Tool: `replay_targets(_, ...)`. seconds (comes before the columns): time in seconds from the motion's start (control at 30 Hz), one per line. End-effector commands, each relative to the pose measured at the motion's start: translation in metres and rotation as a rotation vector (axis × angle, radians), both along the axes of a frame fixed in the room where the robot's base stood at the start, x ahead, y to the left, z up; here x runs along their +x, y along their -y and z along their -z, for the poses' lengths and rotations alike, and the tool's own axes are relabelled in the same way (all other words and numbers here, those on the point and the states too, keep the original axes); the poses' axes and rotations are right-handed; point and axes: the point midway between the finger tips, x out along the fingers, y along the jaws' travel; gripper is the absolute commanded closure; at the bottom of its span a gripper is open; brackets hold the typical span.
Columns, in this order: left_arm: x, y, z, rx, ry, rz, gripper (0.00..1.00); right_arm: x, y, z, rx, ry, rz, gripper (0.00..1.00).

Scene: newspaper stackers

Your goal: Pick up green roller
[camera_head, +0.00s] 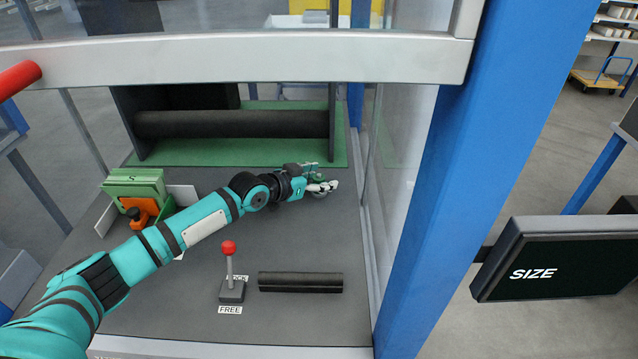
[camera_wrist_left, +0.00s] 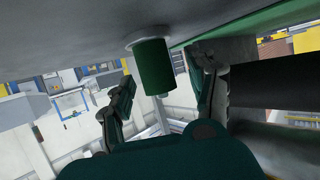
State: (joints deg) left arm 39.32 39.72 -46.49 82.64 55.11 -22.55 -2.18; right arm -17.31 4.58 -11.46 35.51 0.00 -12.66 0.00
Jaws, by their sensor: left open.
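The green roller (camera_wrist_left: 153,68) is a short green cylinder on a pale round base in the left wrist view. It stands out from the grey surface at the top of that tilted picture, between the two spread fingers. In the head view it is mostly hidden at my left gripper (camera_head: 322,185), and I cannot make it out clearly. My left gripper is open around the roller, with a visible gap to the left finger. The right finger is closer, but I cannot tell whether it touches. My right gripper is not in view.
A dark roller (camera_head: 232,123) spans the back over a green mat (camera_head: 240,153). A glass wall (camera_head: 375,150) stands close right of the gripper. A red-knobbed lever (camera_head: 230,265) and a dark bar (camera_head: 300,282) are in front. A green block (camera_head: 136,184) sits left.

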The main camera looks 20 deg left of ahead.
Motion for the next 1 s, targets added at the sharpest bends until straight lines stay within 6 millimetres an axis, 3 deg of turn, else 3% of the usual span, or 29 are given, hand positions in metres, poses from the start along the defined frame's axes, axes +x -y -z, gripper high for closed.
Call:
replay_targets(0.13,0.000,0.000,0.000,0.000,0.000,0.000,0.45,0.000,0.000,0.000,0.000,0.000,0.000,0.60)
replay_targets(0.57,-0.001,0.000,0.000,0.000,0.000,0.000,1.00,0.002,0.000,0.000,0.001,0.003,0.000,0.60)
replay_targets(0.87,0.000,0.000,-0.004,0.000,0.001,0.000,1.00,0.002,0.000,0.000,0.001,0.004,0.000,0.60)
replay_targets(1.0,0.000,0.000,-0.025,-0.001,0.005,0.001,1.00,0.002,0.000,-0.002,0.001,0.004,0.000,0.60)
